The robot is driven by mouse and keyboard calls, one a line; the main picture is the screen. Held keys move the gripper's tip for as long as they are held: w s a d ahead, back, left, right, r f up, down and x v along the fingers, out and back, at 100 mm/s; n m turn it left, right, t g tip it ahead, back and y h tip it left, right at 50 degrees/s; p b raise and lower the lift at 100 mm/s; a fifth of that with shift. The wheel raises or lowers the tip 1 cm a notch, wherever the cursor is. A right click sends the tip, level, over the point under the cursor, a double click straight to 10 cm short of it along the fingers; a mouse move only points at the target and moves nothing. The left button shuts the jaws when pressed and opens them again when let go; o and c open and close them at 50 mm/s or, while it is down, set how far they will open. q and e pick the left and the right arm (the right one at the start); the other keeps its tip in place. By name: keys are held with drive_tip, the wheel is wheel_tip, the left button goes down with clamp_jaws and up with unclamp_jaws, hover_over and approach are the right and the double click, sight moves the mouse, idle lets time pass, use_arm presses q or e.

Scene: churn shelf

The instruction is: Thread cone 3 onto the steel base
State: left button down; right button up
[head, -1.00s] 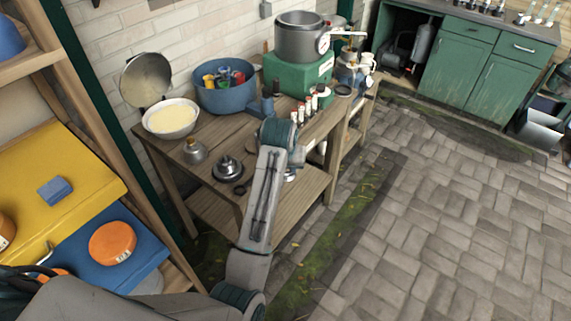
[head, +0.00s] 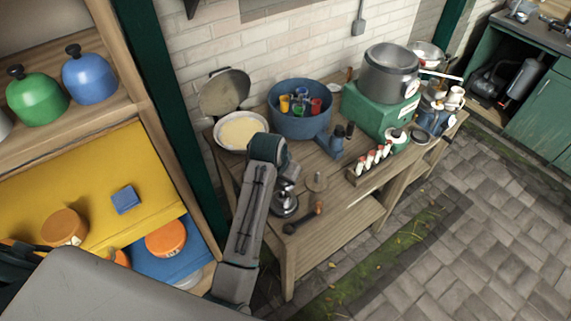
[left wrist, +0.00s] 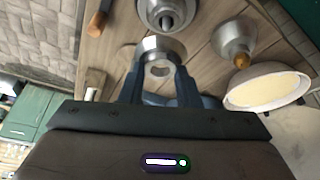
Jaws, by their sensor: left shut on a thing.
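The steel base (left wrist: 167,14) is a round metal piece with a central post, standing on the wooden table. It shows in the head view (head: 285,205) just below my left arm's end. My left gripper (left wrist: 160,74) is shut on a shiny metal cone with a hole in its face, which I take as cone 3 (left wrist: 160,46). The cone is beside the base in the wrist picture; its height over the table cannot be told. My arm hides most of the left gripper in the head view. My right gripper is not in view.
A metal funnel shape with a wooden knob (left wrist: 236,42) and a cream-filled bowl (head: 242,132) stand close by. A blue pot (head: 300,122), a rack of small bottles (head: 368,163), a wooden disc with a peg (head: 316,182) and a wood-handled tool (head: 303,219) share the table.

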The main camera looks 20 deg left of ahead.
sight(281, 183)
use_arm(q)
drive_tip(key=shift+a+r, duration=0.2)
drive_tip(key=shift+a, duration=0.05)
drive_tip(key=shift+s+a+f, duration=0.1)
drive_tip(key=shift+s+f, duration=0.05)
drive_tip(key=shift+f, duration=0.55)
drive_tip(key=shift+s+f, duration=0.1)
drive_tip(key=shift+f, duration=1.05)
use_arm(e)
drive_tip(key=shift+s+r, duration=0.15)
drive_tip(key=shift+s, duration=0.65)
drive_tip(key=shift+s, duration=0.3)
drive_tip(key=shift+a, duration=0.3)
use_arm(q)
drive_tip(key=shift+f, duration=0.3)
